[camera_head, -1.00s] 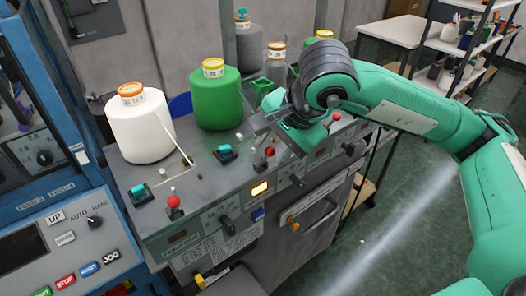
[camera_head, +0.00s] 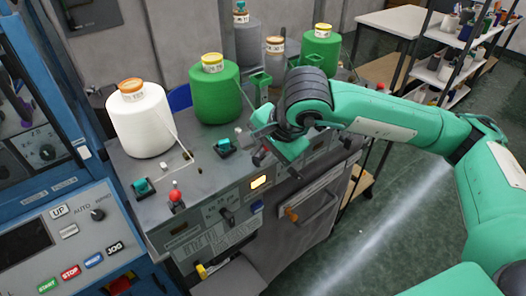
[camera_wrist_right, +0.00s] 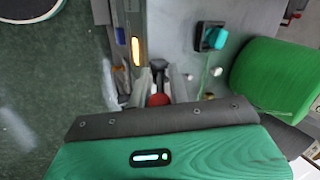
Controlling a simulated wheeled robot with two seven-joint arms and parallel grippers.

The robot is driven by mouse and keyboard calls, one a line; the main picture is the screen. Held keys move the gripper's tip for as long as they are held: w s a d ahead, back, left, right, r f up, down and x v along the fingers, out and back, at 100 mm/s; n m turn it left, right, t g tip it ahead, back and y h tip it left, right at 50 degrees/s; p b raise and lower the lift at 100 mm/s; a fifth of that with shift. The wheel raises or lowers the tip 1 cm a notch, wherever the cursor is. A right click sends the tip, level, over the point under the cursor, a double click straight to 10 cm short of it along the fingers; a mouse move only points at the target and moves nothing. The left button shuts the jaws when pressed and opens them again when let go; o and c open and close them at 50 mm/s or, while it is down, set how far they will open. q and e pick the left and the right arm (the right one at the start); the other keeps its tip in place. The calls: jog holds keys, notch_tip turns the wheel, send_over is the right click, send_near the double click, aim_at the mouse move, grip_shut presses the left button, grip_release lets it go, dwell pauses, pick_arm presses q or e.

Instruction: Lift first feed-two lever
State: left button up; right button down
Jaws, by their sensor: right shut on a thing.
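My right gripper (camera_head: 256,146) reaches in from the right over the front of the grey machine top (camera_head: 208,180). In the right wrist view its two fingers are closed around a lever with a red ball knob (camera_wrist_right: 158,99). In the head view the gripper hides this lever's knob. Another red-knobbed lever (camera_head: 176,194) stands free to the left, near the front edge. A teal button block (camera_head: 224,146) sits just left of the gripper; it also shows in the right wrist view (camera_wrist_right: 214,38). A lit yellow indicator (camera_head: 260,182) is on the front panel below. My left gripper is not seen.
A white yarn cone (camera_head: 141,122) and a green yarn cone (camera_head: 215,95) stand behind the levers, with a thin thread from the white one. Open floor lies right of the machine.

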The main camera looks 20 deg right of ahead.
jog(key=shift+w+a+f+g+b, duration=0.1)
jog(key=shift+f+g+b, duration=0.05)
jog(key=shift+g+b, duration=0.3)
jog(key=shift+w+r+g+h+b, duration=0.2)
jog(key=shift+g+h+b, duration=0.25)
jog(key=shift+g, duration=0.3)
jog(key=c, duration=1.3)
grip_release()
jog(key=shift+c, duration=0.2)
jog(key=shift+r, duration=0.1)
jog(key=b+v, duration=0.3)
jog(key=v, duration=1)
jog(key=shift+r+b, duration=0.3)
jog(key=shift+b, duration=0.1)
jog(key=shift+s, duration=0.1)
